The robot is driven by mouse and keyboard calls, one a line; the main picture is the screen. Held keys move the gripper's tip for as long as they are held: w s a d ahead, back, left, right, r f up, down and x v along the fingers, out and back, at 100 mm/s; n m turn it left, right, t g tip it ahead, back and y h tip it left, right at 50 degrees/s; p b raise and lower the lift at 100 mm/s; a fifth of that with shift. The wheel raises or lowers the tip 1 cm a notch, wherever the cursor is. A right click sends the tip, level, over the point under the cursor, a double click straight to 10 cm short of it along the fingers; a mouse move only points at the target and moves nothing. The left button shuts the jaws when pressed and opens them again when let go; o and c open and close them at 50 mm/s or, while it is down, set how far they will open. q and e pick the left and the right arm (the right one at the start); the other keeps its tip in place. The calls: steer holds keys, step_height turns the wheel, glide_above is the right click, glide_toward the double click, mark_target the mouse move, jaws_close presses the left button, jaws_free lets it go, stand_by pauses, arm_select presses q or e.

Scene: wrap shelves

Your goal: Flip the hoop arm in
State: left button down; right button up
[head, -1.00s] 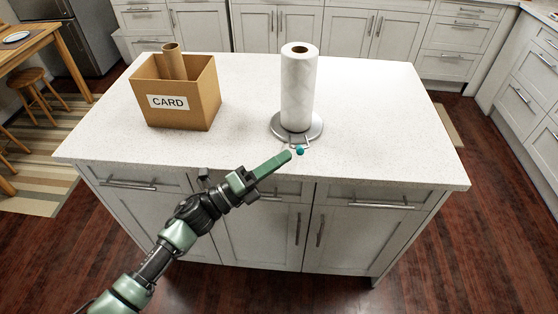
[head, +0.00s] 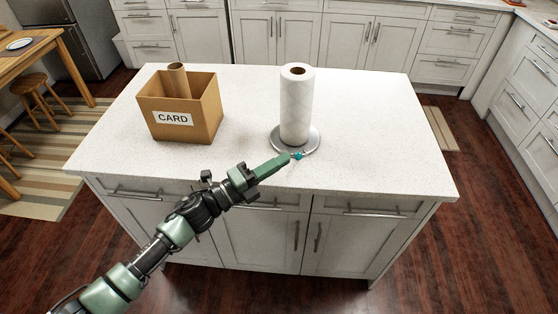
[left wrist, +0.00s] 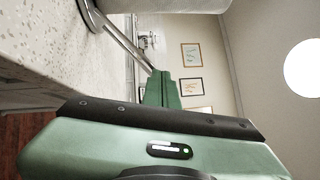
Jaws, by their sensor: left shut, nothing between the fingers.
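A white paper roll (head: 296,108) stands upright on a round metal holder base (head: 312,142) on the counter. The thin wire of the hoop arm (left wrist: 122,40) also shows in the left wrist view, running from the base towards my fingertips. My right gripper is not in view.
A cardboard box (head: 185,128) marked CARD stands on the left of the white counter (head: 385,140), with a cardboard tube (head: 178,80) in it. The counter right of the roll is clear. Drawer handles (head: 375,212) line its front.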

arm_select(q)
steer(key=w+r, duration=0.6)
steer(key=w, duration=0.3)
steer(key=shift+w+a+r, duration=0.2)
steer(key=shift+w+a, duration=0.1)
steer(key=shift+w, duration=0.05)
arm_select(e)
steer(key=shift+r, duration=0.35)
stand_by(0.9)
